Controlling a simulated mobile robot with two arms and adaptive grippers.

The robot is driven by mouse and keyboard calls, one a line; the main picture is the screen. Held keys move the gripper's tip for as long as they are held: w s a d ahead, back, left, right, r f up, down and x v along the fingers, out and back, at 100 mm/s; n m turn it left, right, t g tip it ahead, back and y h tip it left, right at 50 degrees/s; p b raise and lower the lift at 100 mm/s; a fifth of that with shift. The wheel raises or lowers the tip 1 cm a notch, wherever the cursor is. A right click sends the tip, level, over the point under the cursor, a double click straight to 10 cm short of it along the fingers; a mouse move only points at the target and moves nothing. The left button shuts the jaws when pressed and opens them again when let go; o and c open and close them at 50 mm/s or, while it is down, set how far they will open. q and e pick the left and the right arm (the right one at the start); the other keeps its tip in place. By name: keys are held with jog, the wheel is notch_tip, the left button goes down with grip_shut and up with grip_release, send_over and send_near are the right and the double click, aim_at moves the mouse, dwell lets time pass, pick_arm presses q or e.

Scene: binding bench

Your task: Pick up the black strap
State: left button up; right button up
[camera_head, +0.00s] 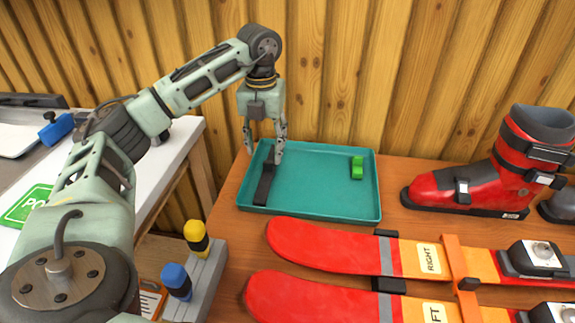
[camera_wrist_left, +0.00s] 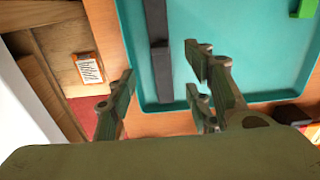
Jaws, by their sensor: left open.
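The black strap (camera_head: 265,184) lies in the left part of the teal tray (camera_head: 318,187), lengthwise from back to front. In the left wrist view the strap (camera_wrist_left: 160,50) runs down from the top edge, and its near end lies ahead of the fingers. My left gripper (camera_head: 265,150) points down above the tray's left back corner, open and empty. In the left wrist view its fingers (camera_wrist_left: 165,90) are spread apart, with the strap's end showing in the gap between them. My right gripper is not in view.
A green block (camera_head: 357,167) sits in the tray's right part. Red skis (camera_head: 345,243) lie in front of the tray, and a red ski boot (camera_head: 490,165) stands at right. A wooden wall (camera_head: 340,70) rises close behind. Screwdriver-like handles (camera_head: 196,237) stand at lower left.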

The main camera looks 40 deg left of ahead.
aim_at(268, 162)
pick_arm(q)
jog(key=shift+w+f, duration=0.3)
jog(key=shift+w, duration=0.05)
jog(key=shift+w+f, duration=0.15)
jog(key=shift+f, duration=0.15)
jog(key=shift+f+b, duration=0.3)
jog(key=shift+f, duration=0.6)
jog(key=f, duration=0.4)
jog(key=shift+w+a+f+b, duration=0.25)
jog(key=shift+a+b, duration=0.1)
jog(key=shift+b, duration=0.05)
jog(key=shift+f, duration=0.3)
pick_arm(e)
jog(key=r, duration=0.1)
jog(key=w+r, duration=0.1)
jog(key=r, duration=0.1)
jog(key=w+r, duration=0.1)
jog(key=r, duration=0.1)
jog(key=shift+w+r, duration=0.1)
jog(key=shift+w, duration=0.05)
pick_arm(q)
grip_shut()
jog(key=shift+r, duration=0.1)
